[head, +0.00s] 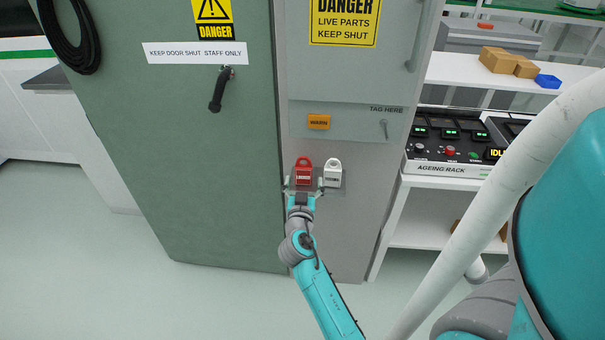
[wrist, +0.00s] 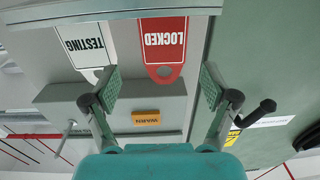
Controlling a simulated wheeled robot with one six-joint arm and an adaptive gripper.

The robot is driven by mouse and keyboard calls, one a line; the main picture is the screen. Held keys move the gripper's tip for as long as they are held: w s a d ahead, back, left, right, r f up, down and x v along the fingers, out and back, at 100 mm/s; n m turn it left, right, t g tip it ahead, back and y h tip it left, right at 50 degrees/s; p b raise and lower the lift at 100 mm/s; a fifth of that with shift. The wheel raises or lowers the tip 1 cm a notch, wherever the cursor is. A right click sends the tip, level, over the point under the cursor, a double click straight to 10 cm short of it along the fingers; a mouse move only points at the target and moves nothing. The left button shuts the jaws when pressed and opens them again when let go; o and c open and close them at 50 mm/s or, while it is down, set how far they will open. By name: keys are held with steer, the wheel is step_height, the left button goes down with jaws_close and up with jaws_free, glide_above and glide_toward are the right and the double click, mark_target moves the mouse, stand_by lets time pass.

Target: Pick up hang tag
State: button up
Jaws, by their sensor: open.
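A red hang tag (head: 303,173) lettered LOCKED is at a small grey holder on the cabinet front. A white hang tag (head: 333,176) is just right of it. In the wrist view, which looks upside down, the red tag (wrist: 164,42) shows its holed end between the fingertips, and the white tag (wrist: 84,47), lettered TESTING, lies left of the left finger. My gripper (head: 302,191) is open and empty in front of the red tag; both fingers (wrist: 160,88) stand apart in the wrist view. I cannot tell how deep the tag sits between them.
The grey cabinet has an orange WARN tag (head: 318,122) and a TAG HERE panel with a peg (head: 384,129) above the hang tags. A green door (head: 200,170) with a black handle (head: 220,90) stands left. A rack (head: 445,140) stands right. The floor at lower left is clear.

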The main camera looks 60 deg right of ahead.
mark_target(303, 171)
steer(key=shift+w+r+x, duration=0.15)
steer(key=shift+x, duration=1.35)
steer(key=shift+w+r+x, duration=0.1)
steer(key=shift+r+x, duration=0.05)
steer(key=shift+x, duration=1.35)
steer(key=shift+a, duration=0.15)
steer(key=c, duration=1.3)
